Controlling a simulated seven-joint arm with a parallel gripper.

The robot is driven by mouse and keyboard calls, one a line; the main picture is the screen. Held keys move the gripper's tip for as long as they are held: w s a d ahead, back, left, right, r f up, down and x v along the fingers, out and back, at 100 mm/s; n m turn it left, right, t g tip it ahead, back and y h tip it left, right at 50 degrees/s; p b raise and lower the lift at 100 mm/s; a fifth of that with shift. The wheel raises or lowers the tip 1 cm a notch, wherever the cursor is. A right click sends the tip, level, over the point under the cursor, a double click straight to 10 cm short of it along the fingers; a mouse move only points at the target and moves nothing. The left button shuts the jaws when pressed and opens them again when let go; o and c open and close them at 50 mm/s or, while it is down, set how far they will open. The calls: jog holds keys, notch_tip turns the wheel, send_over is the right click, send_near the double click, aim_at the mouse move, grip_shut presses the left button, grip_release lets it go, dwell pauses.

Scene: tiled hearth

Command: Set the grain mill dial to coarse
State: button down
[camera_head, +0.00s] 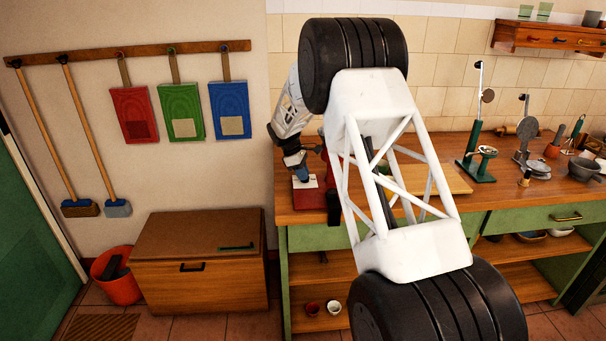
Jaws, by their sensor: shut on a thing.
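A red device (309,202), which I take to be the grain mill, stands at the left end of the wooden counter. It has a white plate (304,182) low on its front, and my arm hides much of its right side. My gripper (300,171) is at the front of the device, just above the plate, small and partly dark against it. It is shut on what appears to be the dial, which is mostly covered. The dial's setting and markings cannot be read.
My arm covers the middle of the counter and a pale board (443,178). A green stand scale (480,160), a grey metal stand (527,150) and a dark pot (583,169) stand to the right. A wooden chest (200,283) is on the floor left of the counter.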

aim_at(295, 180)
jog(key=shift+n, duration=0.4)
jog(key=c, duration=1.2)
grip_release()
jog(key=shift+v, duration=3.9)
jog(key=shift+s, duration=0.1)
